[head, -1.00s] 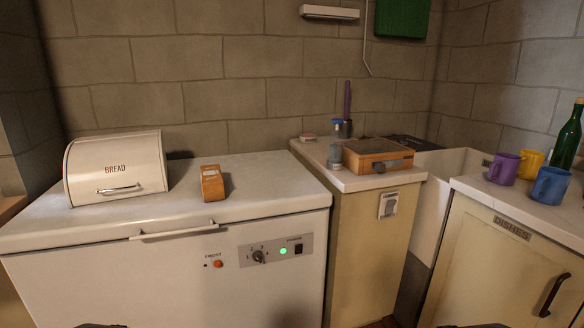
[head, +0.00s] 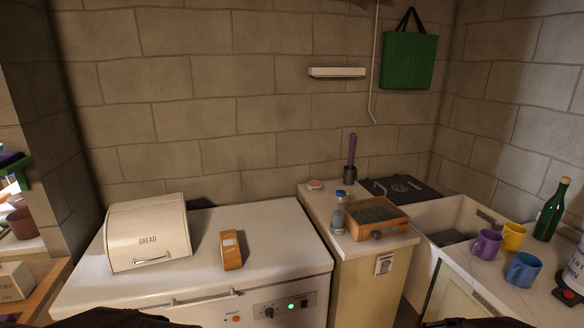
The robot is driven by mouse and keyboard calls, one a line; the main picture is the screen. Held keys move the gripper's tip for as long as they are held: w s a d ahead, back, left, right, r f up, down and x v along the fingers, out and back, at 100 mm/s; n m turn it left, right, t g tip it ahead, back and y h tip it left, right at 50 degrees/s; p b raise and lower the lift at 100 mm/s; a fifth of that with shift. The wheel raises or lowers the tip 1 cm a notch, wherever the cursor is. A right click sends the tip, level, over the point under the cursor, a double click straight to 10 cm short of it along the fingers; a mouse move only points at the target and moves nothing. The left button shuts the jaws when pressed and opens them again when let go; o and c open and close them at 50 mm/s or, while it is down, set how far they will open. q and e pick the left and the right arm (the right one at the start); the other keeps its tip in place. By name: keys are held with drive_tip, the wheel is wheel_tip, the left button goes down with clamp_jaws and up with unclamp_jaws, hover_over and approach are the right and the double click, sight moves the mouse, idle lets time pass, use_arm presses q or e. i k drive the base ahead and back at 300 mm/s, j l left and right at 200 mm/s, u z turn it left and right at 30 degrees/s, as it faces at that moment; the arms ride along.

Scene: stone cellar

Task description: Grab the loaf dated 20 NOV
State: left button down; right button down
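A small brown loaf-shaped block (head: 231,252) with a pale label stands on the white chest freezer's lid, right of the bread box. Its label is too small to read, so I cannot tell its date. The cream bread box (head: 148,232) marked BREAD stands at the left of the lid with its front shut, so its inside is hidden. Only dark parts of my arms show at the bottom edge; neither gripper's fingers are in view.
The freezer lid (head: 285,244) has free room right of the brown block. A counter right of it holds a bottle (head: 338,214) and a wooden box (head: 377,217). Mugs (head: 486,244) and a green bottle (head: 551,212) stand beyond the sink. A shelf edge (head: 45,285) is at far left.

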sight(230, 247)
drive_tip(key=i+j+u, duration=0.15)
drive_tip(key=j, duration=0.3)
drive_tip(key=i+j+u, duration=0.2)
drive_tip(key=j, duration=0.2)
drive_tip(key=j+u, duration=0.15)
drive_tip(key=j, duration=0.25)
drive_tip(key=i, duration=0.05)
